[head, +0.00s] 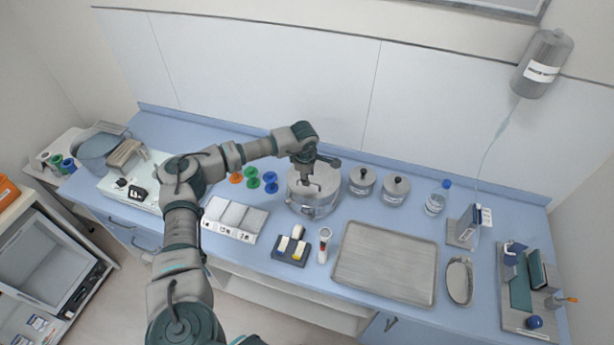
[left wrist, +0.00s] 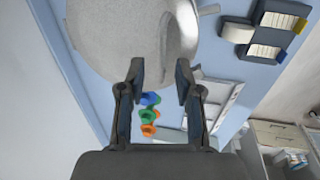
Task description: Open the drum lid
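A round grey metal drum (head: 312,203) stands on the blue counter, right of the spools. Its pale, speckled lid (left wrist: 105,35) fills the top left of the left wrist view. A curved raised handle (left wrist: 178,40) shows on the lid there. My left gripper (head: 311,178) is over the drum, pointing down, and hides part of the lid. In the left wrist view its two fingers (left wrist: 160,78) stand apart with nothing clearly held between them. The fingertips are close to the handle; I cannot tell whether they touch. My right gripper is in neither view.
Two lidded canisters (head: 378,186) stand right of the drum. Coloured spools (head: 252,178) stand left. A dark block holder (head: 291,251), a tube (head: 323,245) and a metal tray (head: 386,262) lie in front. The counter (head: 340,217) has narrow free strips between them.

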